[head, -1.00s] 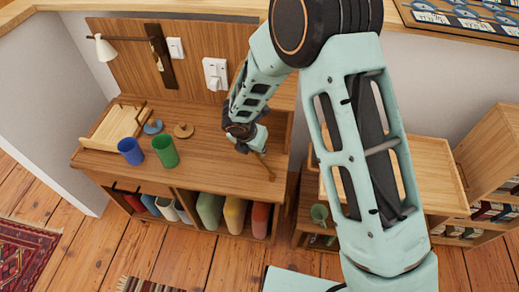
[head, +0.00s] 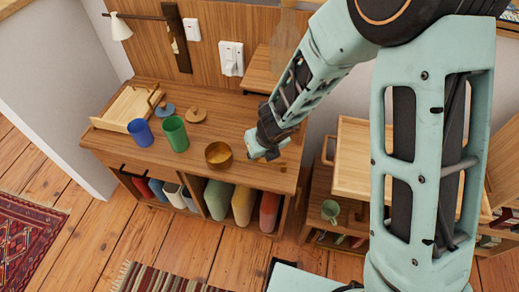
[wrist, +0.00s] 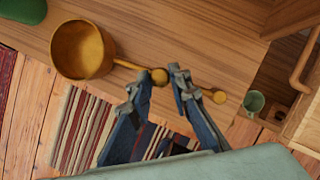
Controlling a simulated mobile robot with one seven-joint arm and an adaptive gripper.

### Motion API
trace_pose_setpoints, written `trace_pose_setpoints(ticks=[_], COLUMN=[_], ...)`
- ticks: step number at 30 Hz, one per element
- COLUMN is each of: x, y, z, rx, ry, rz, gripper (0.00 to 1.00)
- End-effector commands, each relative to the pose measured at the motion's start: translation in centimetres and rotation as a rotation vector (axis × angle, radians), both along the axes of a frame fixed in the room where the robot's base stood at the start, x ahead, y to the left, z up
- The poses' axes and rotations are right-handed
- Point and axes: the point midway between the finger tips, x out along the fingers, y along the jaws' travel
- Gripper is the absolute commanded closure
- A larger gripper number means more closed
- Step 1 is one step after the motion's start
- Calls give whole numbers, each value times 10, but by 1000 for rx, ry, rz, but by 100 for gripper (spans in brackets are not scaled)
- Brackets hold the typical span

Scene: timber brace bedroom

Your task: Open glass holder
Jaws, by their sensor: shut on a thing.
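A round, golden-brown bowl-like vessel (head: 218,155) with a handle is left of my gripper, over the wooden worktop. In the wrist view, the vessel (wrist: 83,49) is at the upper left, and its thin handle runs right to my gripper (wrist: 163,78). One ball-shaped knob shows between the fingers and another (wrist: 217,96) beyond the right finger. My gripper is shut on the handle; the fingers hide part of it. I cannot tell whether the vessel rests on the wood or is raised. Nothing in view is clearly recognisable as a glass holder.
A blue cup (head: 140,139) and a green cup (head: 174,134) stand left on the worktop (head: 190,168). Behind them are a wooden tray (head: 127,112) and two small lids. A pale green mug (head: 330,211) stands on the shelf unit to the right.

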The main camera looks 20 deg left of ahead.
Motion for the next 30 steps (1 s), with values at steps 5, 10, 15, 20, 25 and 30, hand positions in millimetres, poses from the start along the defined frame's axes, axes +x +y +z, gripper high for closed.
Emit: trace_pose_setpoints(ticks=[5,10,15,20,25,30], x=[-8,-14,-16,-17,-17,-17], y=[-3,-4,-6,-6,-6,-6], z=[0,0,0,0,1,1], rx=[0,1,1,1,1,1], ry=[-1,0,0,0,0,0], rz=[108,176,210,220,221,220], gripper=[100,100,100,100,100,79])
